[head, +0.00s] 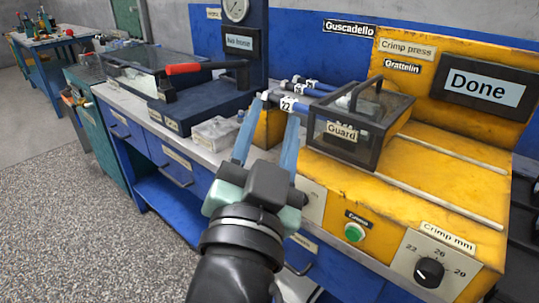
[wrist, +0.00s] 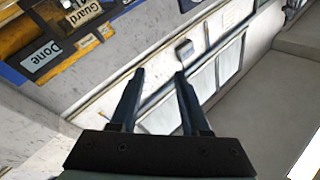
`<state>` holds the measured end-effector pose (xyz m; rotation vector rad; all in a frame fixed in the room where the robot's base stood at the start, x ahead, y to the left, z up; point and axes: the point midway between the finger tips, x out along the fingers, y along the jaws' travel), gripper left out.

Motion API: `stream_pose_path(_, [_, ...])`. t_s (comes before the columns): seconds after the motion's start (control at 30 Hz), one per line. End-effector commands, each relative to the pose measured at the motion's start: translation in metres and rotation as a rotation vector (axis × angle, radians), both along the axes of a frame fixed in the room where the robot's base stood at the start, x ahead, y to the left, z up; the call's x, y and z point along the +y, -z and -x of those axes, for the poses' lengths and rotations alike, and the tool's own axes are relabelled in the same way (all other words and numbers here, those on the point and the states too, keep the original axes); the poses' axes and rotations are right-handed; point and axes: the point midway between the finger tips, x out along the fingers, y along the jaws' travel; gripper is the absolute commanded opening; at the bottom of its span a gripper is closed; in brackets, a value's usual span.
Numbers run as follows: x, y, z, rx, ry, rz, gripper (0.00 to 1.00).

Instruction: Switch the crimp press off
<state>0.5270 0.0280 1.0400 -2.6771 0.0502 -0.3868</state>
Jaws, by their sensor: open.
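The crimp press (head: 440,145) is the yellow machine at the right of the head view, its display (head: 484,87) reading "Done". Its front has a green button (head: 354,232) labelled "Crimp" and a black dial (head: 429,272) labelled "Crimp mm". A pale plate (head: 311,200) left of the button is partly hidden by my wrist, so any switch there cannot be made out. My gripper (head: 277,108) is open in front of the press's left end; nothing shows between its fingers. In the wrist view my gripper (wrist: 159,73) is open too, with the display (wrist: 42,53) at upper left.
A clear guard box (head: 345,135) sits on the press. Hose ends (head: 290,103) tagged 22 stick out left of it, close to my fingertips in the picture. A clear box (head: 215,133) and a gauge stand (head: 238,45) are on the bench to the left. Open floor (head: 80,220) lies at left.

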Motion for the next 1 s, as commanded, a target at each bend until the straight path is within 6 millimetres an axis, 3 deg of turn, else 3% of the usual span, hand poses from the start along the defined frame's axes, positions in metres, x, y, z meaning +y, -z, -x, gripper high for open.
stream_pose_path(0.17, [0.015, 0.06, 0.003, 0.258, 0.045, -0.217, 0.46])
stream_pose_path(0.3, [0.018, 0.107, 0.029, 0.383, 0.132, -0.358, 0.46])
stream_pose_path(0.4, [0.017, 0.127, 0.047, 0.424, 0.186, -0.423, 0.46])
stream_pose_path(0.53, [0.015, 0.142, 0.062, 0.441, 0.227, -0.468, 0.46])
stream_pose_path(0.67, [0.013, 0.149, 0.062, 0.44, 0.24, -0.482, 0.46])
stream_pose_path(1.0, [-0.007, 0.164, 0.006, 0.438, 0.24, -0.484, 0.46])
